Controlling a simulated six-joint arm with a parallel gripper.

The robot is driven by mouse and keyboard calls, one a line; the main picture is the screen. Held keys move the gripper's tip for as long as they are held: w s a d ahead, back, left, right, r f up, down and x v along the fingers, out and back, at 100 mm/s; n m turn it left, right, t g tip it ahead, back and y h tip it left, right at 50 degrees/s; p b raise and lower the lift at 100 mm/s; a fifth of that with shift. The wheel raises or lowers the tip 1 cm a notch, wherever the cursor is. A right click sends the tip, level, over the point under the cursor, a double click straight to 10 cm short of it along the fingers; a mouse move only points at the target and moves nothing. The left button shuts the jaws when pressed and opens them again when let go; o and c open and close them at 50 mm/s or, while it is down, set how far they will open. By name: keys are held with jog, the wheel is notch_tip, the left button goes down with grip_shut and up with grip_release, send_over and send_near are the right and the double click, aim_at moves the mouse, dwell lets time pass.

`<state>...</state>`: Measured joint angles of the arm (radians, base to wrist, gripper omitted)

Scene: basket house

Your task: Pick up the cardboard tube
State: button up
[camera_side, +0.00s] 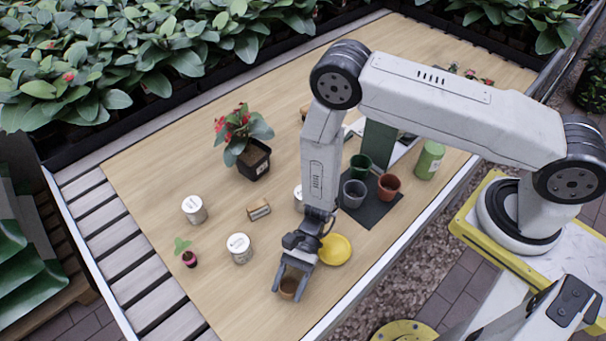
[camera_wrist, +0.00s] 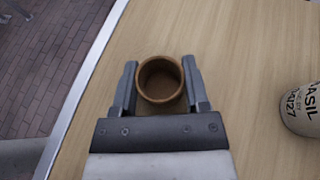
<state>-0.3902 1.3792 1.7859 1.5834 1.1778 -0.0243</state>
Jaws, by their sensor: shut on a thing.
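The cardboard tube (camera_wrist: 160,81) is a short, brown, open-ended ring, seen from above in the wrist view. My gripper (camera_wrist: 160,84) is shut on it, with one finger on each side. In the side view the tube (camera_side: 289,287) is between the fingers of my gripper (camera_side: 290,284), near the table's front edge. The tube looks upright. I cannot tell whether its bottom touches the table.
A yellow dish (camera_side: 337,249) is right beside my gripper. A white labelled can (camera_side: 239,248) stands to its left, with another can (camera_side: 194,209) farther back. Several cups, including a terracotta cup (camera_side: 388,187), stand on a dark mat (camera_side: 371,211). A potted red-flowered plant (camera_side: 252,160) stands behind.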

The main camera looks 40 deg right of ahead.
jog(key=shift+r, duration=0.65)
jog(key=s+d+r, duration=0.8)
jog(key=s+r, duration=0.3)
jog(key=shift+d, duration=0.3)
